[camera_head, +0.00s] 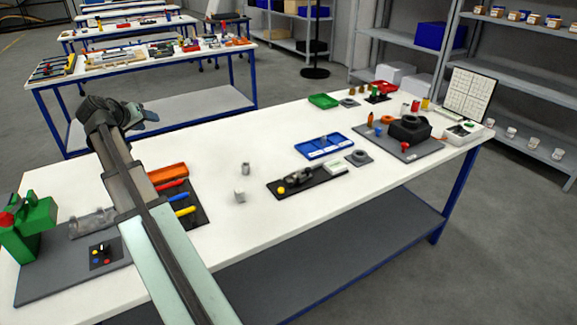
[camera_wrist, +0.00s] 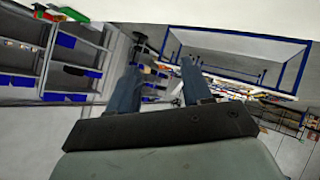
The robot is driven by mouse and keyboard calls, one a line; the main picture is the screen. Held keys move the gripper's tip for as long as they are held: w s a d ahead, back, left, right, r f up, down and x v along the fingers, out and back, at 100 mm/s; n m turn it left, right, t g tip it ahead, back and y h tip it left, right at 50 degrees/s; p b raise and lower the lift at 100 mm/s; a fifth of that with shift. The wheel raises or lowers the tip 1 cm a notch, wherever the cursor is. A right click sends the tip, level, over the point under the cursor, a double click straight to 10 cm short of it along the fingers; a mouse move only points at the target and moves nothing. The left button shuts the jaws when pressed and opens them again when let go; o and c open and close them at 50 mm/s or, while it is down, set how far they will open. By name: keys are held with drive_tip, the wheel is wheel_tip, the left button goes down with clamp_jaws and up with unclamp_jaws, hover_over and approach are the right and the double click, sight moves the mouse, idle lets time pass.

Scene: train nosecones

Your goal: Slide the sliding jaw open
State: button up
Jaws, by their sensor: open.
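A small grey fixture (camera_head: 297,177) with a yellow ball knob (camera_head: 281,190) lies on a black base plate (camera_head: 318,180) near the table's middle. It looks like a vise, but its sliding jaw is too small to tell apart, as is any gap in it. My gripper (camera_head: 147,114) is raised at the left, well away from this fixture. In the wrist view my gripper (camera_wrist: 160,76) has its two blue-grey fingers apart with nothing between them. The fixture cannot be made out in the wrist view.
The white table (camera_head: 235,240) has free room around the two small grey parts (camera_head: 240,196). A blue tray (camera_head: 323,147) lies behind the fixture. An orange tray (camera_head: 168,173) and screwdrivers lie beside my arm. A green device (camera_head: 27,228) stands at the left.

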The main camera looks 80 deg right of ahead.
drive_tip(key=s+d+m+g+y, duration=0.1)
drive_tip(key=s+d, duration=0.2)
drive_tip(key=s, duration=0.2)
drive_tip(key=s+d+m+g, duration=0.1)
drive_tip(key=s+d+m, duration=0.15)
drive_tip(key=s, duration=0.35)
drive_tip(key=m+y, duration=0.6)
drive_tip(key=m, duration=0.2)
approach(308, 168)
drive_tip(key=shift+x, duration=4.05)
drive_tip(key=shift+c, duration=0.2)
clamp_jaws()
